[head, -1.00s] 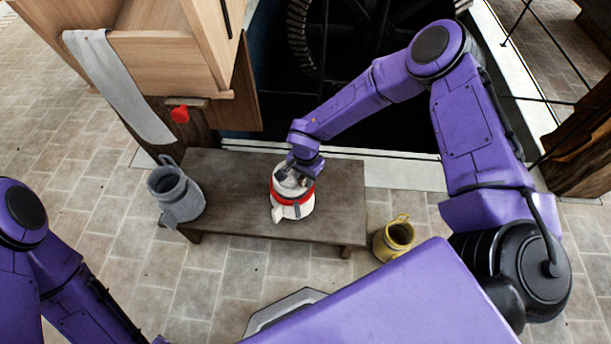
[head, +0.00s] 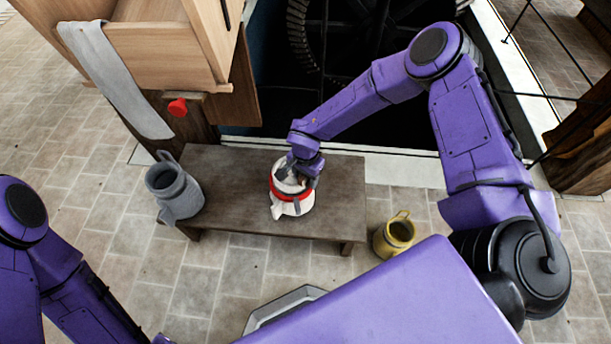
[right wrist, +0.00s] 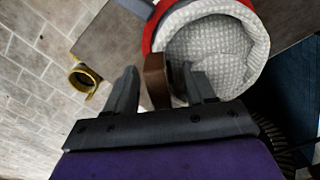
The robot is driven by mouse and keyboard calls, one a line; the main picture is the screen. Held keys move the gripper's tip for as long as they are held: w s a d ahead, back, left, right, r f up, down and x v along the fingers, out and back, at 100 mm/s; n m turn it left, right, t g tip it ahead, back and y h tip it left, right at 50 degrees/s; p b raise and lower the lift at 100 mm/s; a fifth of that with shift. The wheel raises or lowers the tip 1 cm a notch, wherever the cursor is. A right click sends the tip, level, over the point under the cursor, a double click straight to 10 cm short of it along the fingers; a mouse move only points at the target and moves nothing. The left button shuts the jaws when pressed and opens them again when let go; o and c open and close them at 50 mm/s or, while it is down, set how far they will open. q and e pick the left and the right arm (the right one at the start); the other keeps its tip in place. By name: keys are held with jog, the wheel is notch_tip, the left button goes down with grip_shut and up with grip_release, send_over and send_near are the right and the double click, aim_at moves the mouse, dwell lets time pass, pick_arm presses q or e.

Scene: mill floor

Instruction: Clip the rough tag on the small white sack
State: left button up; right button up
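The small white sack (head: 289,206) with a red band stands open on the low dark bench. In the right wrist view its patterned inside and red band (right wrist: 149,35) show. My right gripper (head: 298,178) is over the sack's mouth. In the right wrist view the gripper (right wrist: 160,88) has its fingers apart, with a brown tag (right wrist: 157,82) between them. A gap shows between the tag and the left finger. The tag's upper end meets the sack's rim; I cannot tell how firmly it sits. My left gripper is out of view; only its arm shows at lower left.
The dark bench (head: 235,160) also bears a grey jug (head: 174,192) at its left end. A yellow jug (head: 395,236) stands on the floor right of the bench. A wooden chest (head: 150,60) with a grey cloth (head: 115,80) stands behind left. A dark machinery pit lies behind.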

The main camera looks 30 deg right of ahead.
notch_tip(320, 180, up, 11)
jog(key=shift+f+p, duration=0.2)
jog(key=shift+p, duration=0.7)
